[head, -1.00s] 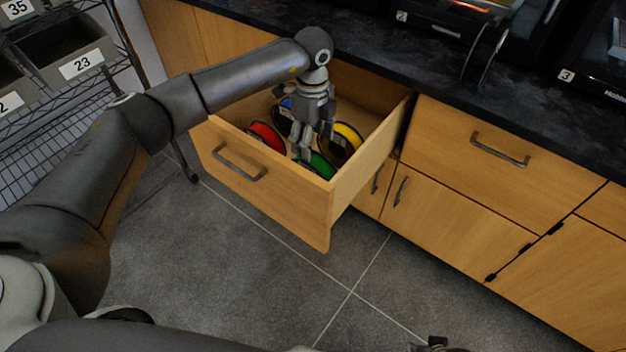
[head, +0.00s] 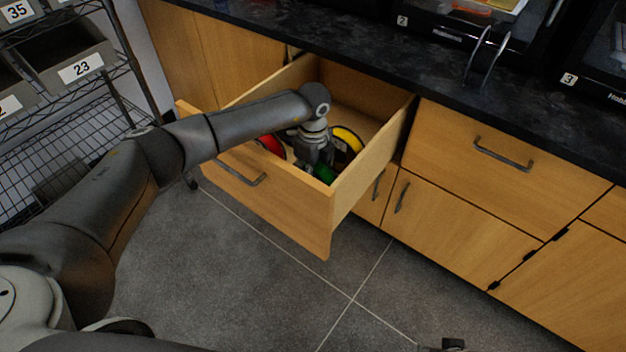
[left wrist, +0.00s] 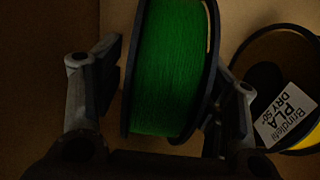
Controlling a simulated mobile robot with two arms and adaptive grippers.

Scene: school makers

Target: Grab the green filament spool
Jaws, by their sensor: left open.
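The green filament spool (left wrist: 170,70) fills the middle of the left wrist view, standing on edge between my left gripper's fingers. In the head view only a small part of the green spool (head: 323,173) shows near the drawer's front corner. My left gripper (head: 314,165) is down inside the open drawer. In the left wrist view my left gripper (left wrist: 158,85) is open, with one finger on each side of the spool; I cannot tell whether they touch it. A small dark part, seemingly of my right gripper (head: 446,345), shows at the bottom edge.
The wooden drawer (head: 265,205) is pulled out. A red spool (head: 270,145) and a yellow spool (head: 347,139) lie in it near my gripper. A black counter (head: 360,45) runs above. A wire shelf with grey bins (head: 75,50) stands left. The floor in front is clear.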

